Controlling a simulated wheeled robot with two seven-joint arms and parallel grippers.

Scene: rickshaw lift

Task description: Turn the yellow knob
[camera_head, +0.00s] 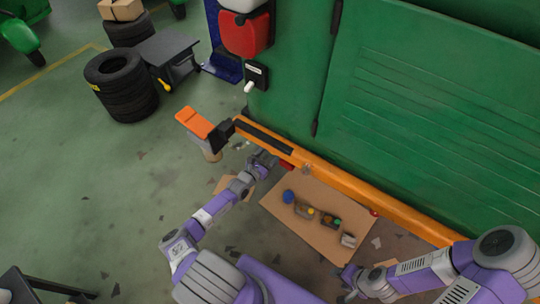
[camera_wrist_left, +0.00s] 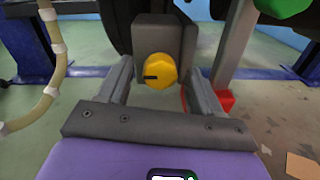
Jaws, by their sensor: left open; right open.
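The yellow knob (camera_wrist_left: 160,71) shows in the left wrist view, with a dark slot mark across its face. It sits on the front of a dark grey housing (camera_wrist_left: 180,36). My left gripper (camera_wrist_left: 161,82) is open, with one finger on each side of the knob and gaps visible between. I cannot tell how deep the knob lies between the fingers. In the head view my left gripper (camera_head: 266,158) is at the orange beam (camera_head: 330,178), and the knob is not visible there. My right gripper (camera_head: 347,280) is low at the right, beside the cardboard sheet, and its fingers are small.
The cardboard sheet (camera_head: 275,203) holds several small items. The green vehicle body (camera_head: 420,110) rises behind the orange beam. Stacked tires (camera_head: 122,88) and an orange pad (camera_head: 194,122) stand at the left. The floor at the left is mostly clear. A hose (camera_wrist_left: 52,60) hangs left of the knob.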

